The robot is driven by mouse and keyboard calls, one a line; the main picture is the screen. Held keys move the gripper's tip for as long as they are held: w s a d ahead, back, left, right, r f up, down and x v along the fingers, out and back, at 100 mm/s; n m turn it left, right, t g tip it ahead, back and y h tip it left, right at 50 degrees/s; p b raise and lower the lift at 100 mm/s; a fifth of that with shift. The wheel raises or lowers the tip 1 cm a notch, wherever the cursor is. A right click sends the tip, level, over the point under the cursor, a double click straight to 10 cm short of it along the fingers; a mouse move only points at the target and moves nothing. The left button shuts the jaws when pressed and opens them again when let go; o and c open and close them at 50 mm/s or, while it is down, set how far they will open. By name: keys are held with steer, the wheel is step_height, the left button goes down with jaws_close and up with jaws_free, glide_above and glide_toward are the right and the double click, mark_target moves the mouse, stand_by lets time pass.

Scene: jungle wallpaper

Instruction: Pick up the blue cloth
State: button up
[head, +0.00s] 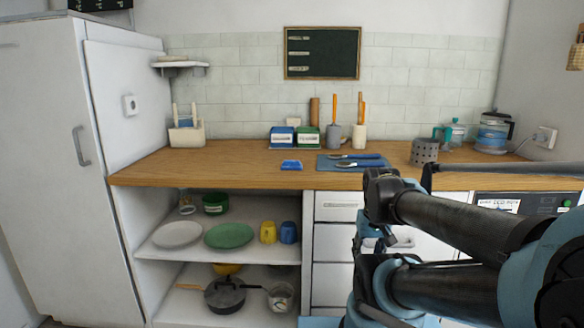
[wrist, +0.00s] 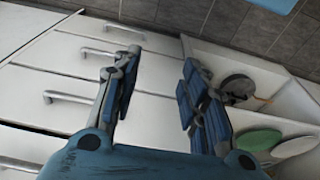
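A small flat blue piece (head: 291,165), which looks like the folded blue cloth, lies on the wooden counter near its front edge. A larger blue mat (head: 328,165) with blue-handled utensils lies just to its right. My gripper (wrist: 162,62) is open and empty in the wrist view, its blue-padded fingers spread apart. It faces the white drawer fronts, below the counter top and away from the blue piece. The wrist view does not show the blue piece. In the head view my arm covers the right side, and my gripper's fingers are hard to make out.
The wooden counter (head: 200,166) is clear left of the blue piece. Blue and green boxes (head: 282,137) and utensil holders (head: 359,137) stand behind it. A grey perforated holder (head: 425,152) and a kettle (head: 493,133) are to the right. Open shelves (head: 207,249) hold plates, cups and pans.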

steer(key=shift+o, duration=1.3)
steer(key=o, duration=0.5)
steer(key=shift+a+r+n, duration=0.2)
steer(key=shift+r+n, duration=0.1)
steer(key=shift+r, duration=0.9)
steer(key=shift+c, duration=0.2)
step_height(320, 180, up, 31)
steer(key=n+g+y, duration=0.2)
steer(key=n+y, duration=0.3)
steer(key=n, duration=1.2)
glide_above(291, 158)
steer(key=w+d, duration=0.1)
steer(key=d, duration=0.5)
steer(key=shift+h, duration=0.3)
steer(key=x, duration=1.6)
steer(key=shift+s+f, duration=0.25)
steer(key=shift+f, duration=0.05)
